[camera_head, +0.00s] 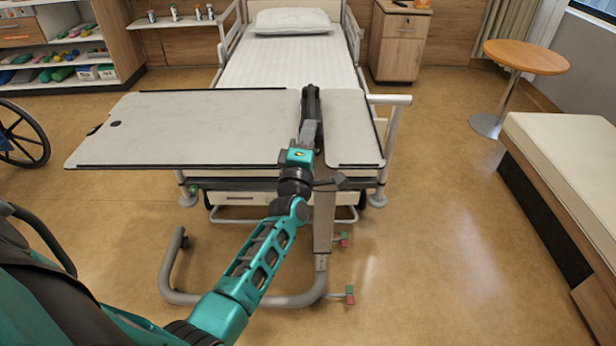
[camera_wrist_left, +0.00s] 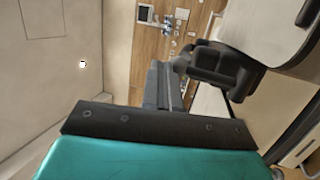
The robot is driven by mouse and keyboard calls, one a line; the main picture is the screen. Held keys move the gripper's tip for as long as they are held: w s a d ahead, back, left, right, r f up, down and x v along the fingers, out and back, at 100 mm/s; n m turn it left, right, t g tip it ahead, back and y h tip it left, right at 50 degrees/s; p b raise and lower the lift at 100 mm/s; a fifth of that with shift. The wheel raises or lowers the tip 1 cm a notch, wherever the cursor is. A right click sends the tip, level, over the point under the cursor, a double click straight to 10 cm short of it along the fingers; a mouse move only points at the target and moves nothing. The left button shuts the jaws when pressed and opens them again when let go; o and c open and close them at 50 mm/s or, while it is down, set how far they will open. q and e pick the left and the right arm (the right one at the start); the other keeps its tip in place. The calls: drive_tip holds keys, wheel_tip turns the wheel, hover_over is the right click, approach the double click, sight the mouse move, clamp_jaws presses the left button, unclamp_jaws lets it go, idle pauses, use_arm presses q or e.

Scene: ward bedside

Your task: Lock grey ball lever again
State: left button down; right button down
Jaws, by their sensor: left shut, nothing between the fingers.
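My left gripper (camera_head: 311,93) is shut and empty. It reaches over the overbed table (camera_head: 200,128), across the gap between the large left panel and the small right panel (camera_head: 349,128). In the left wrist view its grey fingers (camera_wrist_left: 162,85) are together. A dark rounded fitting (camera_wrist_left: 225,70) shows just right of them, by a pale table panel (camera_wrist_left: 265,28); whether they touch is unclear. A dark lever-like part (camera_head: 338,182) sticks out by the column, below the panels. I cannot make out a grey ball on it, nor whether it is locked. My right gripper is out of view.
The table's column (camera_head: 323,225) stands on a curved grey base (camera_head: 250,300). Small red and green pedals (camera_head: 349,295) sit at its right. The bed (camera_head: 293,62) is behind. A bench (camera_head: 575,160) stands at the right, with open floor before it.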

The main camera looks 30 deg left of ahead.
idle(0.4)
use_arm(q)
drive_tip(key=v, duration=1.2)
drive_tip(key=shift+s, duration=0.4)
drive_tip(key=shift+d+f, duration=0.1)
drive_tip(key=shift+d, duration=0.1)
